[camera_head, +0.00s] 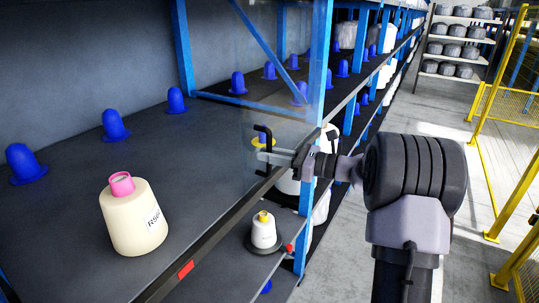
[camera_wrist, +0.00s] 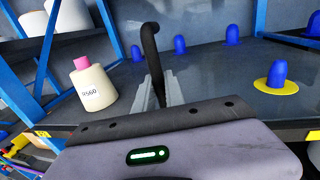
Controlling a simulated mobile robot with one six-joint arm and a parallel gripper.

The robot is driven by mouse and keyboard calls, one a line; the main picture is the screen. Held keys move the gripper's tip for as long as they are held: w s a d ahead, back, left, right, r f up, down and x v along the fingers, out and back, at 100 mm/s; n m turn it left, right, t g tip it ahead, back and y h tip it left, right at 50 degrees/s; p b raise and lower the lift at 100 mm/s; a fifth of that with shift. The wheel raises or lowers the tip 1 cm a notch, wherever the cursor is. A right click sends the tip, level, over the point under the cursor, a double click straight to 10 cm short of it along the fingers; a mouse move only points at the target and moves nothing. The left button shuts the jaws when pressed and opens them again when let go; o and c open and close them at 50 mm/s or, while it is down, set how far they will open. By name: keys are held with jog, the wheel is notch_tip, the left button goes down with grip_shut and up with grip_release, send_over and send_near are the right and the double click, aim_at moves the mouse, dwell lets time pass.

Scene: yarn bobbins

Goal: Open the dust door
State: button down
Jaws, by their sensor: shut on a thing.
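The dust door (camera_head: 235,160) looks like a faint see-through panel in front of the shelf; its edges are hard to make out. A black bar handle (camera_head: 264,133) stands upright at it, beside the blue rack post. My gripper (camera_head: 268,157) reaches in from the right and is shut on the handle. In the wrist view the dark, curved handle (camera_wrist: 150,45) rises between the two grey fingers of my gripper (camera_wrist: 162,92). The handle's lower part is hidden behind the gripper body there. I cannot tell how far the door stands open.
A cream bobbin with a pink top (camera_head: 136,218) stands on the dark shelf (camera_head: 75,185). Several blue pegs (camera_head: 115,125) line the shelf. A smaller bobbin (camera_head: 264,232) stands on the lower level. A blue post (camera_head: 316,75) is close to my arm. A yellow fence (camera_head: 512,190) bounds the aisle.

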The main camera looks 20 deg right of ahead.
jog(key=c, duration=1.4)
grip_release()
jog(key=shift+s, duration=0.1)
jog(key=v, duration=1.7)
jog(key=shift+d, duration=0.15)
jog(key=shift+s, duration=0.1)
